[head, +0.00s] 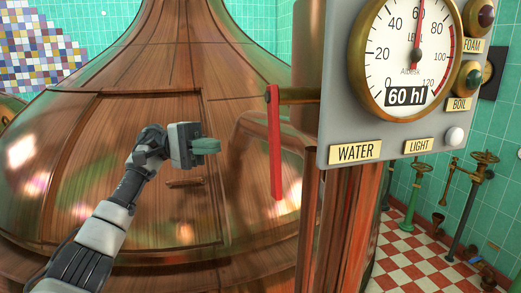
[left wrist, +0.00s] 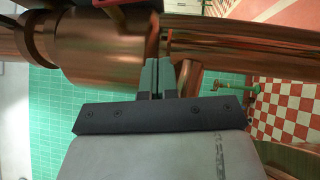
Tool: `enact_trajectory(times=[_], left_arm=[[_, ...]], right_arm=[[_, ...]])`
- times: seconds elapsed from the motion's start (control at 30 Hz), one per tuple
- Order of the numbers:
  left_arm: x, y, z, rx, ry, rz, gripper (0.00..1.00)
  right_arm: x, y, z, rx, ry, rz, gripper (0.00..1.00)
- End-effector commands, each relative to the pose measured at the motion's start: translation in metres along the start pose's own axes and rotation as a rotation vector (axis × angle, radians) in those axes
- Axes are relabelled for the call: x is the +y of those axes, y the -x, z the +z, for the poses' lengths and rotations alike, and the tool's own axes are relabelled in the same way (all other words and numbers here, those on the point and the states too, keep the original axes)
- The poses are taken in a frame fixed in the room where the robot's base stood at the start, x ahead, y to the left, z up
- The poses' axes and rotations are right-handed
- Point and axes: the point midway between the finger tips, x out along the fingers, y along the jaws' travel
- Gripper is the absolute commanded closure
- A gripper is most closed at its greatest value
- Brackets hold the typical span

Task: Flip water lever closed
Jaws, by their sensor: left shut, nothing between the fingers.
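The water lever is a long red bar (head: 275,145) in the head view. It hangs downward from a brass shaft (head: 298,95) on the left side of the grey panel, just left of the WATER label (head: 355,151). My left gripper (head: 214,146) is to the left of the lever, in front of the copper kettle, with a visible gap in the picture between its fingertips and the lever. Its green fingers are together and hold nothing; they also show in the left wrist view (left wrist: 157,75). My right gripper is not in view.
The grey panel (head: 330,70) carries a round gauge (head: 405,50) reading about 60 hl, with FOAM, BOIL and LIGHT controls. The large copper kettle (head: 120,110) fills the left and middle. Green valve pipes (head: 419,185) stand at the right over a red and white checkered floor (head: 420,245).

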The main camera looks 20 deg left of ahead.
Motion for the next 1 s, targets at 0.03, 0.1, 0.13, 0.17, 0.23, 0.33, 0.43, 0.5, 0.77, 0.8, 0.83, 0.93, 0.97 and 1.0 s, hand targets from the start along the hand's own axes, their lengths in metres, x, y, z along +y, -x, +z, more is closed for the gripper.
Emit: enact_trajectory(times=[0.03, 0.1, 0.13, 0.17, 0.23, 0.33, 0.43, 0.5, 0.77, 0.8, 0.83, 0.93, 0.97, 1.0], left_arm=[[0.0, 0.0, 0.0, 0.0, 0.001, 0.001, 1.0], [0.0, 0.0, 0.0, 0.0, 0.002, 0.002, 1.0], [0.0, -0.001, 0.0, 0.0, 0.002, 0.002, 1.0], [0.0, -0.002, 0.0, -0.001, 0.002, 0.002, 1.0], [0.001, -0.007, 0.0, -0.001, 0.002, 0.002, 1.0], [0.003, -0.02, 0.0, -0.003, 0.004, 0.001, 1.0], [0.004, -0.04, 0.001, -0.005, 0.004, 0.001, 1.0], [0.005, -0.055, 0.001, -0.004, 0.004, 0.002, 1.0], [0.005, -0.106, 0.005, -0.002, 0.004, 0.002, 1.0], [0.004, -0.11, 0.009, 0.0, 0.005, 0.002, 1.0], [0.004, -0.112, 0.012, 0.0, 0.004, 0.002, 1.0], [0.004, -0.12, 0.019, 0.0, 0.005, 0.002, 1.0], [0.003, -0.122, 0.021, 0.0, 0.005, 0.003, 1.0], [0.003, -0.124, 0.023, 0.0, 0.005, 0.003, 1.0]], right_arm=[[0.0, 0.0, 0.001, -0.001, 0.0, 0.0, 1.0], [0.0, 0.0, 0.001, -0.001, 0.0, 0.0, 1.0], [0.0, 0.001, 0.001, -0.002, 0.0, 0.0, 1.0], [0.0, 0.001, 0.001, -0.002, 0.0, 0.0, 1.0], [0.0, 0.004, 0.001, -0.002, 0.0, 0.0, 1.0], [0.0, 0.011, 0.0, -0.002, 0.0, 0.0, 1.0], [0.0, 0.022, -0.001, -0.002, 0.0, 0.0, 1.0], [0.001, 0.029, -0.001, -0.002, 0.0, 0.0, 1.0], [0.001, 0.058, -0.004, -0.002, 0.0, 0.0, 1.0], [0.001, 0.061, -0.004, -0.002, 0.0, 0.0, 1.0], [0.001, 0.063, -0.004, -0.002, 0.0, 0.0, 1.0], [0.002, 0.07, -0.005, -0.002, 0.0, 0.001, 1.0], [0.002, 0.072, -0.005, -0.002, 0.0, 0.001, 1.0], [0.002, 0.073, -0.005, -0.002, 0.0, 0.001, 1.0]])
